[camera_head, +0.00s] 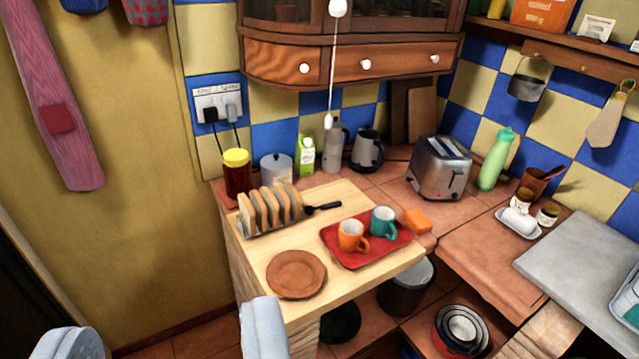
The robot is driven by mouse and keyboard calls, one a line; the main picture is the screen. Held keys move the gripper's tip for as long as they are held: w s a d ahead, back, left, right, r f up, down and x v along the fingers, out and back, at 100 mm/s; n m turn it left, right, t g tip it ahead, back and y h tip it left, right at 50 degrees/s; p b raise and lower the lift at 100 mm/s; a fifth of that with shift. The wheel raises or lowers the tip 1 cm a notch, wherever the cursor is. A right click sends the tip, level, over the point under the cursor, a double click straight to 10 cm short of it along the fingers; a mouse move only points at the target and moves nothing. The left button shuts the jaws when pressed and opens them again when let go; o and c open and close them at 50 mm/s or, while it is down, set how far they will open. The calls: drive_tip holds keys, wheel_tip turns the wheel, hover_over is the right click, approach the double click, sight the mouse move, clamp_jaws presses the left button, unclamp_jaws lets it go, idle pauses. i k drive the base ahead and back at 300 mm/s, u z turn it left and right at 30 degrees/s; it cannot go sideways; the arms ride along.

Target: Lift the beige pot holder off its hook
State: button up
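The beige pot holder (604,126) hangs near the right edge of the view, against the blue and yellow checkered wall. It hangs tilted from a loop at its top, under the wooden shelf (572,62). The hook is too small to make out clearly. My gripper (168,338) shows at the bottom left as two pale, rounded fingers set wide apart. It is open, with nothing between the fingers. It is far from the pot holder, which is higher and well to the right.
A small pot (526,88) hangs left of the pot holder. Below stand a green bottle (495,162), a toaster (441,168) and a brown container with utensils (535,182). A wooden board (340,200) bears toast, a red tray (375,255) with two mugs, and a plate (296,273).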

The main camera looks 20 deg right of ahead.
sight(600, 133)
drive_tip(key=z, duration=0.5)
drive_tip(key=i, duration=1.1)
drive_tip(key=z, duration=1.4)
drive_tip(key=i, duration=1.05)
drive_tip(key=z, duration=0.5)
